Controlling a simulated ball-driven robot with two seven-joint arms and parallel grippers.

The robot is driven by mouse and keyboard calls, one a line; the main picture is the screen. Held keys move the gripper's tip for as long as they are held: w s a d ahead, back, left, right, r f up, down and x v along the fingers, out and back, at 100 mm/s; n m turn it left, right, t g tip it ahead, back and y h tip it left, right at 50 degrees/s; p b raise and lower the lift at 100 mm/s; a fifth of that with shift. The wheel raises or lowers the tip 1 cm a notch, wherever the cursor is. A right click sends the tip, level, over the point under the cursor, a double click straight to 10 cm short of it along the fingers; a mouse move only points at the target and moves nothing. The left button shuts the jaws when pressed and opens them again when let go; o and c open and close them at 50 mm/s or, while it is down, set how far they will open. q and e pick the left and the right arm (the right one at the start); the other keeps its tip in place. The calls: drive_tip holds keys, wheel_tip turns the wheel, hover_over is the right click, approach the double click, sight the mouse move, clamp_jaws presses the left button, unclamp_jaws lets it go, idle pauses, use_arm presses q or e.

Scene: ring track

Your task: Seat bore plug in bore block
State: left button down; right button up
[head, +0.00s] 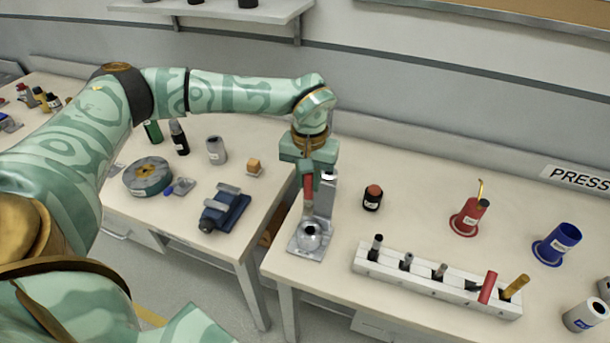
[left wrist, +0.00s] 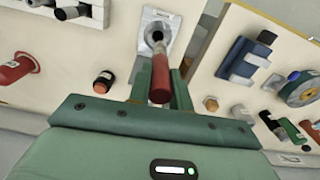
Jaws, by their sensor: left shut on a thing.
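The bore plug (head: 308,196) has a red handle and hangs roughly upright in my left gripper (head: 308,182). In the left wrist view, the bore plug (left wrist: 160,80) sits between the two green fingers of the left gripper (left wrist: 160,88), with a narrower grey end pointing away. The bore block (head: 309,240) is a silver rounded piece with a dark bore, on a metal plate near the bench's left edge. The plug is just above or at the bore; I cannot tell whether its tip is inside. The block also shows in the left wrist view (left wrist: 157,27). My right gripper is not seen.
A white rack (head: 430,283) with several handled tools stands right of the block. A black jar with a red top (head: 373,197), a red cup (head: 468,217) and a blue cup (head: 557,245) stand behind it. A blue vise (head: 225,207) sits on the left bench, across a gap.

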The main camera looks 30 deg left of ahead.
sight(311, 197)
use_arm(q)
drive_tip(key=shift+w+d, duration=0.1)
drive_tip(key=shift+d, duration=0.25)
drive_tip(key=shift+r, duration=0.1)
drive_tip(key=shift+a+r+p, duration=0.15)
drive_tip(key=shift+p, duration=0.45)
wheel_tip(311, 197, down, 4)
drive_tip(key=shift+f+b, duration=0.15)
drive_tip(key=shift+b, duration=0.8)
drive_tip(key=shift+f, duration=0.65)
drive_tip(key=shift+f+b, duration=0.3)
drive_tip(key=shift+b, duration=0.05)
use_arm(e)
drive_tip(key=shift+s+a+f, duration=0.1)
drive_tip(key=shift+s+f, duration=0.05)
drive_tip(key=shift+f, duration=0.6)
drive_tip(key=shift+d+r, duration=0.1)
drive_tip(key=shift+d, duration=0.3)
use_arm(q)
drive_tip(key=shift+r, duration=0.1)
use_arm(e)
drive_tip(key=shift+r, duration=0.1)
